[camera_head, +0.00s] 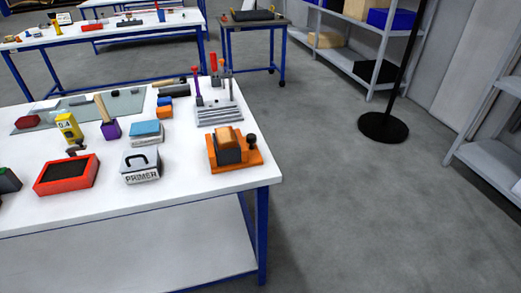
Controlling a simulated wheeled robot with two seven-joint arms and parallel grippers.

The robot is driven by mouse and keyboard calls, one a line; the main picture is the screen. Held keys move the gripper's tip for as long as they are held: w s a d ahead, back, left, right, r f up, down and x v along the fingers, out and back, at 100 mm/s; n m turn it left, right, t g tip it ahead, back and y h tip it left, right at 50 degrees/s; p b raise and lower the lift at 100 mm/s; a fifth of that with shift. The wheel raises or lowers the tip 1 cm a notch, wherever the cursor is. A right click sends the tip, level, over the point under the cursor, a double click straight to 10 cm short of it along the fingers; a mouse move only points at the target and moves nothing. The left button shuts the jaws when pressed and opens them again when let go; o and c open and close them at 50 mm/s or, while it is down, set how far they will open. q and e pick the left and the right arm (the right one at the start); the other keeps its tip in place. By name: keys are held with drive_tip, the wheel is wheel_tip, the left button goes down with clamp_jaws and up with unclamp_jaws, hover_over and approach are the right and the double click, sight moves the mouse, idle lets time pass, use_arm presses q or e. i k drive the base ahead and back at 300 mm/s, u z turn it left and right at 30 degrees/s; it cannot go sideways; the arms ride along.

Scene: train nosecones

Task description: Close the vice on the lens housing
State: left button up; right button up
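An orange vice (251,158) stands near the right front corner of the white worktable. A dark grey block (229,151) sits in it, between its orange parts; this may be the lens housing, but I cannot tell for sure. A black knob (251,140) sticks up at the vice's right end. I cannot tell whether the jaws touch the block. Neither of my grippers is in view.
On the worktable (205,205), left of the vice, are a grey PRIMER box (141,168), a red tray (50,188), a blue-topped block (146,130) and a yellow holder (68,127). A grey slotted rack (219,113) stands behind the vice. The table's front edge is clear.

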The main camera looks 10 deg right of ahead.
sight(251, 138)
drive_tip(key=z, duration=0.2)
drive_tip(key=i, duration=1)
drive_tip(key=u, duration=0.2)
